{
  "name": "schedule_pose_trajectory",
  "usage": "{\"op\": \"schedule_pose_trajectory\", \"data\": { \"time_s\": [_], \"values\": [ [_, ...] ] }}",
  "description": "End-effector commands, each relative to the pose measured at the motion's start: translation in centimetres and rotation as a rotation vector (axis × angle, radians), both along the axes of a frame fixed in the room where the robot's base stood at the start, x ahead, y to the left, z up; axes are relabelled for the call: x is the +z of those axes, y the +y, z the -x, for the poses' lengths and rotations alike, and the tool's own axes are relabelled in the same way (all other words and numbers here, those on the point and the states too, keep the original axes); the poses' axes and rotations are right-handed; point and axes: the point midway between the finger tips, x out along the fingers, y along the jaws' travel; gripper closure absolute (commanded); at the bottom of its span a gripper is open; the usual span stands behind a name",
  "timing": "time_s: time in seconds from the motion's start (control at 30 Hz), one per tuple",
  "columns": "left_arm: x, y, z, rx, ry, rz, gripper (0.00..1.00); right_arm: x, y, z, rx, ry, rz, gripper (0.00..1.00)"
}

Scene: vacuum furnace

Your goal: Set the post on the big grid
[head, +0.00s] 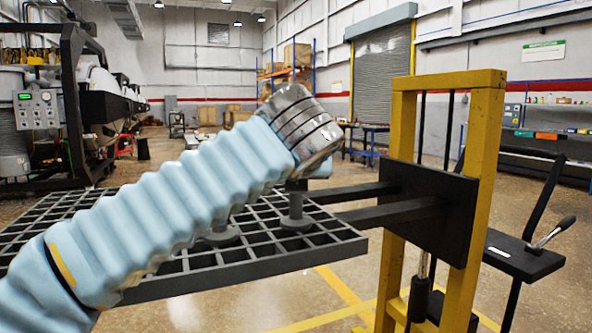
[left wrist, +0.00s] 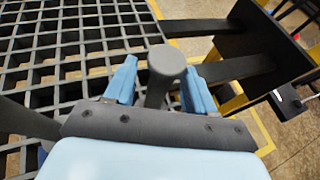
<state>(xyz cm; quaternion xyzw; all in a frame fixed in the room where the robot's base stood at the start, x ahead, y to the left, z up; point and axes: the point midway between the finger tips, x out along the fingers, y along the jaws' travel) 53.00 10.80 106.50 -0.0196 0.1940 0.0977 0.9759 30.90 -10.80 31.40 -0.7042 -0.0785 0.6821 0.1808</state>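The big grid (head: 268,262) is a dark, flat lattice in the head view, and it fills the left of the left wrist view (left wrist: 60,50). A grey post (head: 296,203) with a round foot appears to stand upright on its right part. In the left wrist view the post's round head (left wrist: 166,62) is between the blue fingers of my left gripper (left wrist: 160,88). A gap shows on each side of its stem, so the fingers look open around it. A second round grey foot (head: 222,237) is on the grid, mostly hidden by my left arm. My right gripper is out of view.
Dark forks (head: 385,213) join the grid to a black plate on a yellow frame (head: 482,170) at the right. A black stand with a lever (head: 525,257) is further right. Furnace machinery (head: 80,90) stands at the back left.

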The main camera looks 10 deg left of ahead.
Motion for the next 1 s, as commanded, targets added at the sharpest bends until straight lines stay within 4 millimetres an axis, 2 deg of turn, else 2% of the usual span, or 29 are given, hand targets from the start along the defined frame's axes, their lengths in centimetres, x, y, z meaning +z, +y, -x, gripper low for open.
{"op": "schedule_pose_trajectory", "data": {
  "time_s": [0.27,0.37,0.7,0.83,1.0],
  "values": [
    [0.6,0.0,0.2,-0.001,0.000,0.000,0.45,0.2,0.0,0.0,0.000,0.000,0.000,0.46],
    [1.2,-0.4,1.6,-0.003,-0.002,0.001,0.45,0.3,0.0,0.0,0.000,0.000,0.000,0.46],
    [4.1,-1.8,8.5,-0.003,-0.002,0.001,0.45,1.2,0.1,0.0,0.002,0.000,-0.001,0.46],
    [4.7,-2.1,10.1,-0.002,-0.001,0.001,0.45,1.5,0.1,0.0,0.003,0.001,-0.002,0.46],
    [5.0,-2.2,10.9,-0.001,0.000,0.000,0.45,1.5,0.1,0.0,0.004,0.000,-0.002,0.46]
  ]
}}
